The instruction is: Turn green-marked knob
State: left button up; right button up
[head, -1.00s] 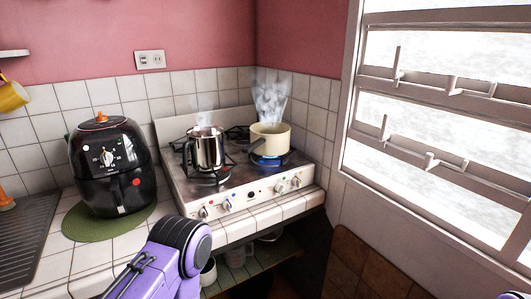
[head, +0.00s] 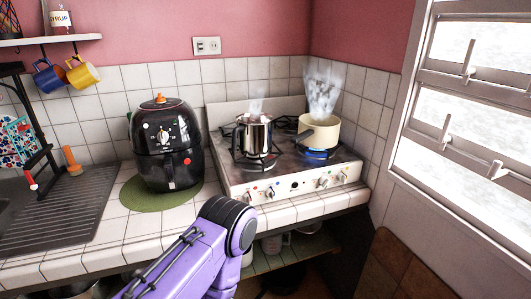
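The stove (head: 222,180) stands in the corner, with a row of several knobs on its white front panel. Two knobs sit on the left, the left knob (head: 250,197) and the one beside it (head: 270,193). Two more sit on the right, the inner right knob (head: 323,183) and the outer right knob (head: 341,178). Small coloured marks show near the knobs, but I cannot tell which one is green. My purple arm rises from the bottom, in front of the counter and below the stove's left knobs. Neither of my grippers shows.
A steaming metal pot (head: 256,136) and a steaming cream pot (head: 319,132) over a blue flame stand on the stove. A black air fryer (head: 166,145) sits on a green mat (head: 130,196) to the left. The window (head: 470,90) is right.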

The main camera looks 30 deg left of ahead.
aim_at(324, 181)
jog(key=u, duration=0.05)
jog(key=k, duration=0.5)
jog(key=u, duration=1.5)
jog(key=i, duration=1.2)
jog(key=z, duration=0.5)
